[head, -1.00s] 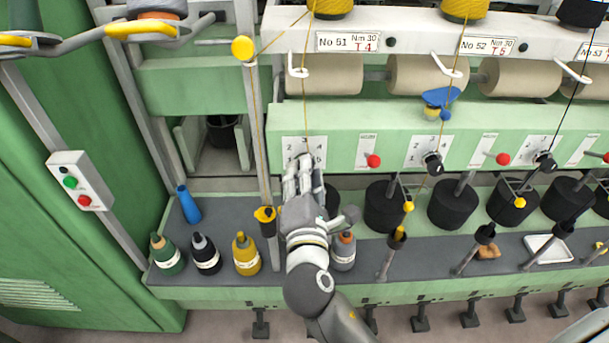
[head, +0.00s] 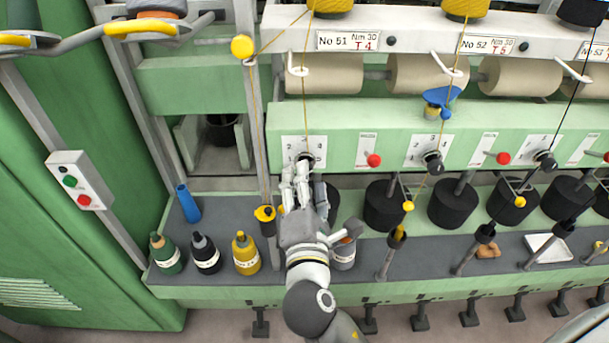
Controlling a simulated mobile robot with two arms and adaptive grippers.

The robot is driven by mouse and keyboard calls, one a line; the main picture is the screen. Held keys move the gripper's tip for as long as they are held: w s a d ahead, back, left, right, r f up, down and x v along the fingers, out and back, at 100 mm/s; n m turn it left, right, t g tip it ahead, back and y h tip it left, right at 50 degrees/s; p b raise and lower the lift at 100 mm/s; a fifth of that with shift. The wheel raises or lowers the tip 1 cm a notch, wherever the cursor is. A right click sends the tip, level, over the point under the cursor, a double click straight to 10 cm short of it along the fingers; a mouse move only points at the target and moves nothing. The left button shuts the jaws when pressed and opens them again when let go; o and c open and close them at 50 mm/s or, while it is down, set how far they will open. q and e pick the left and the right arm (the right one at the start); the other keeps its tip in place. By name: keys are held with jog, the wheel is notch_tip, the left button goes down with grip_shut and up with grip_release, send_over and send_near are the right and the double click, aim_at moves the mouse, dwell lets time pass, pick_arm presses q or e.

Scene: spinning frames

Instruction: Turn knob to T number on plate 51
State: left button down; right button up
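Plate No 51 (head: 347,41) is on the white rail at the top and reads "Nm 30, T 4". Below it on the green panel is a white dial plate (head: 290,146) with numbers, and a black knob (head: 305,158) on it. The knob shows just above my gripper's fingertips; its pointer direction is not clear. One gripper (head: 302,172), on an arm that comes in from the bottom middle, is just below the knob and hides the dial's lower part. Whether its fingers touch the knob or are closed is not clear. I see no second gripper.
Similar dials with black knobs (head: 433,160) and red-tipped levers (head: 374,160) continue to the right. Black cylinders (head: 384,207) and bottles (head: 245,254) stand on the grey shelf below. A yellow thread runs down past the dial.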

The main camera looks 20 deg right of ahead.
jog(key=shift+v, duration=2.4)
